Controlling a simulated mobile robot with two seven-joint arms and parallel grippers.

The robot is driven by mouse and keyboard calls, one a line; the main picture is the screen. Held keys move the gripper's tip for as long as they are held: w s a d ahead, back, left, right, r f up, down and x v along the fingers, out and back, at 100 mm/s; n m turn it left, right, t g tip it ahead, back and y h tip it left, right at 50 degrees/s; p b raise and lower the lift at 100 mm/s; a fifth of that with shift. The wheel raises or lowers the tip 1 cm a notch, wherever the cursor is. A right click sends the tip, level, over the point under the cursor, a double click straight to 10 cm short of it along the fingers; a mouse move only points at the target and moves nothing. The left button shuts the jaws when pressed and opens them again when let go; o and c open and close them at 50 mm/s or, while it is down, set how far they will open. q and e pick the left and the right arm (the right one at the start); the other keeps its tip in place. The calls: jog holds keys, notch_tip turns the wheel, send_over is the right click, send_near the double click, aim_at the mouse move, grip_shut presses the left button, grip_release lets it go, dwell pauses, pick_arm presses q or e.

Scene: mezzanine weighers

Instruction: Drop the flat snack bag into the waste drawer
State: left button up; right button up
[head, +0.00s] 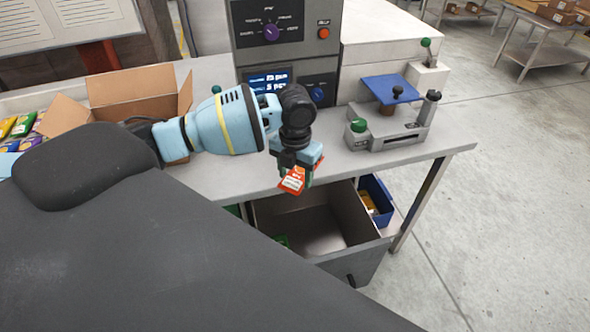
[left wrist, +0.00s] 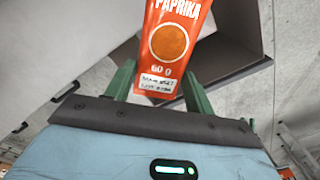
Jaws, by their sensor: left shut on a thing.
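The flat snack bag (head: 292,181) is orange-red with a white label. It hangs from my left gripper (head: 299,174), which is shut on it. In the left wrist view the bag (left wrist: 172,38) reads "PAPRIKA" and sits between the green fingers (left wrist: 160,88). The waste drawer (head: 362,262) is a grey open-topped bin, pulled out below the counter. The bag is above the drawer's back left part, near the counter's front edge. The drawer's inside (left wrist: 228,45) shows behind the bag in the left wrist view. My right gripper is not in view.
A green item (head: 282,241) lies in the drawer. A blue bin (head: 377,190) stands under the counter (head: 225,180) to its right. On the counter are an open cardboard box (head: 125,85), a grey control panel (head: 280,45) and a sealer-like device (head: 395,130). Bright packets (head: 22,125) lie far left.

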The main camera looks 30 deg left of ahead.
aim_at(295, 178)
pick_arm(q)
jog(key=shift+f, duration=0.5)
notch_tip(295, 178, down, 3)
jog(key=shift+f+b, duration=0.1)
jog(key=shift+b, duration=0.25)
jog(key=shift+f, duration=0.4)
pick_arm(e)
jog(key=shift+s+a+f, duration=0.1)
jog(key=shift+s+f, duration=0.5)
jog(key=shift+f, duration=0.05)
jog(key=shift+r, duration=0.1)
pick_arm(q)
jog(key=o, duration=1.1)
jog(key=shift+c, duration=0.2)
jog(key=shift+r, duration=0.1)
